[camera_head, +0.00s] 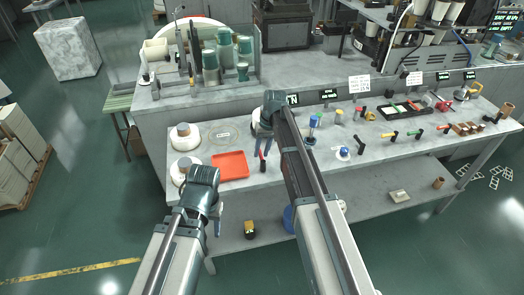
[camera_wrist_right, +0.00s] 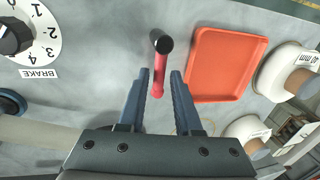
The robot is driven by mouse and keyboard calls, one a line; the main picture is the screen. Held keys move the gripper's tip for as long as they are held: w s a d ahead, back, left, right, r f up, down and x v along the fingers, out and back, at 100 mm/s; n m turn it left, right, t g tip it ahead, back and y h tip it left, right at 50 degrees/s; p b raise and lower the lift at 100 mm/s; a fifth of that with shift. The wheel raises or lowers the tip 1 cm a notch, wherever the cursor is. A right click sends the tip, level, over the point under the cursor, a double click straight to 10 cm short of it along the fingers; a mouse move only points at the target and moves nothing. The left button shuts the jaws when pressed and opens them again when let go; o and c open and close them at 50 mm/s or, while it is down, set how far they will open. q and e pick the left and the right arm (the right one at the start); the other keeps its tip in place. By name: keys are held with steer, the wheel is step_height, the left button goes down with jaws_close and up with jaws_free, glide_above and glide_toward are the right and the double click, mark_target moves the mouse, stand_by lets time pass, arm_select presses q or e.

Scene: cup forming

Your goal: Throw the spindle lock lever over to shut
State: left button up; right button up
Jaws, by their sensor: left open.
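The lever (camera_head: 263,160) with a red shaft stands by the front edge of the bench, right of the red-orange tray. In the right wrist view the lever's red shaft (camera_wrist_right: 158,72) and rounded black end show, and the shaft runs between the fingers. My right gripper (camera_head: 264,146) is over the lever; in its wrist view the right gripper (camera_wrist_right: 160,76) is open, with a gap to the shaft on each side. My left gripper (camera_head: 217,226) is open and empty, in front of the bench at lower left. The lever's base is hard to make out.
The tray (camera_head: 231,166) and white spools (camera_head: 185,137) lie left of the lever. A BRAKE dial (camera_wrist_right: 25,38) is on the other side. Several small tools and handles (camera_head: 393,136) fill the bench to the right. A lower shelf (camera_head: 270,232) runs beneath.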

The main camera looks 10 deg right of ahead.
steer(key=shift+o, duration=0.8)
steer(key=shift+r, duration=0.1)
step_height(320, 180, up, 13)
steer(key=d+p, duration=0.2)
steer(key=p, duration=1.1)
steer(key=shift+d+r+p, duration=0.2)
steer(key=shift+d+p, duration=0.1)
steer(key=shift+d, duration=0.05)
steer(key=s+a+f+n+h+b, duration=0.1)
steer(key=s+a, duration=0.3)
steer(key=s, duration=0.5)
steer(key=s+a+f+n+h+b, duration=0.1)
steer(key=s+a, duration=0.3)
steer(key=s, duration=0.5)
steer(key=s+a+f+n+h+b, duration=0.1)
steer(key=s+a+f+b, duration=0.2)
steer(key=s, duration=0.7)
steer(key=shift+a+f+h, duration=0.2)
steer(key=shift+a+h, duration=0.1)
steer(key=shift+a, duration=0.5)
